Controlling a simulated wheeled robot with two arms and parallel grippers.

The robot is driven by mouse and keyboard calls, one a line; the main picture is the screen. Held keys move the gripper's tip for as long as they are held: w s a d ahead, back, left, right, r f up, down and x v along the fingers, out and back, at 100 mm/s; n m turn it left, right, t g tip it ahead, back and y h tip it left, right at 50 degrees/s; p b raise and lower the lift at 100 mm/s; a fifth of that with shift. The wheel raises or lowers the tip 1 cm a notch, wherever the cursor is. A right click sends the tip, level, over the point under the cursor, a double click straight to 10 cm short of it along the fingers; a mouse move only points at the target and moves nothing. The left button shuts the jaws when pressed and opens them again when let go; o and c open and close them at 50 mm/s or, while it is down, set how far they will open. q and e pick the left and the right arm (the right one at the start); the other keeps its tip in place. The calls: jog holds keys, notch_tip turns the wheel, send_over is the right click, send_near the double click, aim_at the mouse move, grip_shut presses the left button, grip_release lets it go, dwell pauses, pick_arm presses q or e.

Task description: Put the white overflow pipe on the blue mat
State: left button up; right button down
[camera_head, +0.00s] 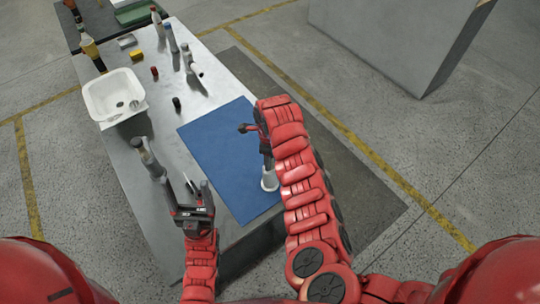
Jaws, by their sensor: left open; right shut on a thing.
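The blue mat (213,152) lies flat on the near right part of the metal table. A white pipe (269,182) is over the mat's right part, just below my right gripper (266,162), partly hidden by my red arm. My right gripper is shut on the white pipe. I cannot tell whether the pipe touches the mat. My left gripper (194,188) is open and empty, near the mat's lower left corner, with its fingers pointing up the picture.
A white basin (115,97) stands at the table's left edge. Several bottles and small items stand around the table's far half. A grey bottle (147,155) stands at the left edge near my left gripper. The mat's left and middle areas are clear.

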jog(key=shift+c, duration=1.9)
grip_release()
jog(key=shift+w+r+b, duration=0.1)
jog(key=shift+r+b, duration=0.15)
jog(key=shift+b, duration=0.1)
notch_tip(320, 180, up, 4)
jog(key=shift+f+b, duration=0.25)
jog(key=shift+b, duration=0.9)
notch_tip(320, 180, up, 7)
jog(key=shift+a+r, duration=0.15)
jog(key=shift+r, duration=0.35)
